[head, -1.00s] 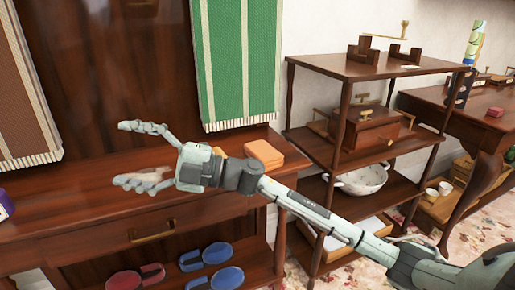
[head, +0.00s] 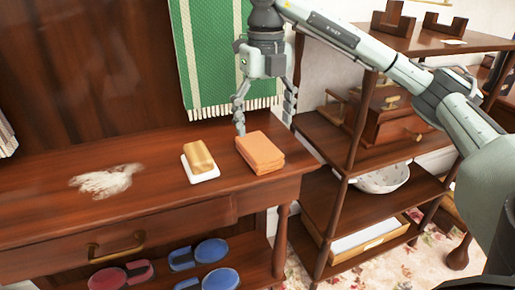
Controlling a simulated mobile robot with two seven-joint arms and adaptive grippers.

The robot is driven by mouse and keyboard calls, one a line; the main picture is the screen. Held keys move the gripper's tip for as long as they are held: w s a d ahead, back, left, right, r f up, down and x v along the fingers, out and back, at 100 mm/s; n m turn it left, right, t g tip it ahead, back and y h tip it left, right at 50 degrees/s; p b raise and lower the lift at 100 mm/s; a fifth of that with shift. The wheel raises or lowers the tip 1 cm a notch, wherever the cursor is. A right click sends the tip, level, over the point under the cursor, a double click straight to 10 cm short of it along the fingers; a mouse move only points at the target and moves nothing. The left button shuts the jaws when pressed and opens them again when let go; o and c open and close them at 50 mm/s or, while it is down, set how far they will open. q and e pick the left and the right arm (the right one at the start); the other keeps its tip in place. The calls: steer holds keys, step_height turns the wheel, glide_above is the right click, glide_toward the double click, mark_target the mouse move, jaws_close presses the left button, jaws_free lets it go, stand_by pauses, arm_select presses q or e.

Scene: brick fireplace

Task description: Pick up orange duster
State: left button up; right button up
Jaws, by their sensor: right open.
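The orange duster (head: 261,154) is a folded stack of cloth lying on the right end of the wooden table top (head: 140,205). My right gripper (head: 264,118) is open and points down. Its fingers are spread just above and behind the duster, and nothing is between them. I cannot tell whether a fingertip touches the cloth. My left gripper is not in view.
A brush-like block on a white base (head: 200,162) lies left of the duster. A pale dusty patch (head: 106,181) marks the table. A green striped cloth (head: 226,60) hangs behind. Shelves at right hold a wooden box (head: 388,118) and white bowl (head: 382,178).

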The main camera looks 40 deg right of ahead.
mark_target(260, 147)
steer(key=f, duration=0.7)
steer(key=shift+w+a, duration=0.25)
steer(key=shift+a, duration=0.1)
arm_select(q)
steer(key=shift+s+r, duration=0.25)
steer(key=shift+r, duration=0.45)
arm_select(e)
steer(key=shift+c, duration=0.6)
steer(key=c, duration=1.1)
steer(key=shift+r, duration=0.65)
step_height(260, 147, up, 3)
steer(key=shift+f, duration=0.1)
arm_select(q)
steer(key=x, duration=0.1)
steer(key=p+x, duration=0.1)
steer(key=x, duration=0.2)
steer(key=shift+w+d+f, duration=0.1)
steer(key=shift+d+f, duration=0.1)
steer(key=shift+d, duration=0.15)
arm_select(e)
steer(key=a+r, duration=0.2)
steer(key=a, duration=0.1)
steer(key=w+a+r, duration=0.1)
steer(key=a+r, duration=0.1)
steer(key=a, duration=0.2)
steer(key=w+a+r, duration=0.1)
steer(key=a+r, duration=0.2)
steer(key=a, duration=0.1)
steer(key=shift+w+a, duration=0.1)
steer(key=shift+a, duration=0.15)
